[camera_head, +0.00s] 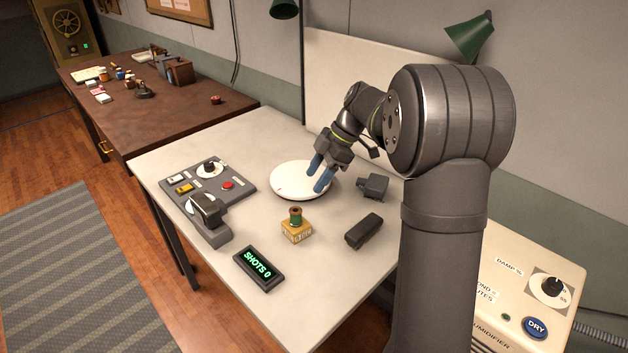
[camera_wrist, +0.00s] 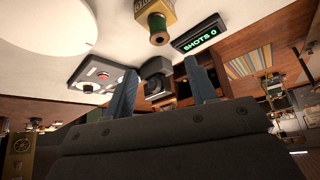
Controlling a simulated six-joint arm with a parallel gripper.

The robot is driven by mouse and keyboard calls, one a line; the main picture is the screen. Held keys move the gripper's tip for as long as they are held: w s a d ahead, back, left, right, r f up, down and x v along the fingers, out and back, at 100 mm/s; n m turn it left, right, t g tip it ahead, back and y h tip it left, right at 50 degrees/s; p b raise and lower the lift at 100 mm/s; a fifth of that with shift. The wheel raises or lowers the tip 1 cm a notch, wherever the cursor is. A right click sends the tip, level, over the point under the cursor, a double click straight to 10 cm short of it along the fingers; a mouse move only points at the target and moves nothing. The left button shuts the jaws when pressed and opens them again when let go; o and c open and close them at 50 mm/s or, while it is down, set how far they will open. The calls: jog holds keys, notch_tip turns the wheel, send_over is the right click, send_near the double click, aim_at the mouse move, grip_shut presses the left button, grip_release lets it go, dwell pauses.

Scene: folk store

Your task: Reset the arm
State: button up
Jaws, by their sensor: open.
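My gripper (camera_head: 323,174) hangs over the white round plate (camera_head: 290,193) on the light table, its two blue fingers apart with nothing between them. In the wrist view the fingers (camera_wrist: 163,88) also stand apart and empty. The plate shows at the upper left of the wrist view (camera_wrist: 45,28). In the head view I cannot tell whether the fingertips touch the plate.
Around the plate are a control panel (camera_head: 232,175) with a red button, a dark device (camera_head: 208,220), a spool on a wooden block (camera_head: 296,231), a "SHOTS 0" display (camera_head: 259,268) and two dark blocks (camera_head: 363,231) (camera_head: 373,186). A green lamp (camera_head: 470,37) hangs behind my arm.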

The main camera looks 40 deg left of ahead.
aim_at(290, 211)
jog(key=x, duration=1.2)
jog(key=shift+f, duration=0.1)
notch_tip(290, 211, up, 3)
jog(key=shift+f, duration=0.15)
jog(key=shift+r, duration=0.6)
jog(key=shift+f, duration=0.1)
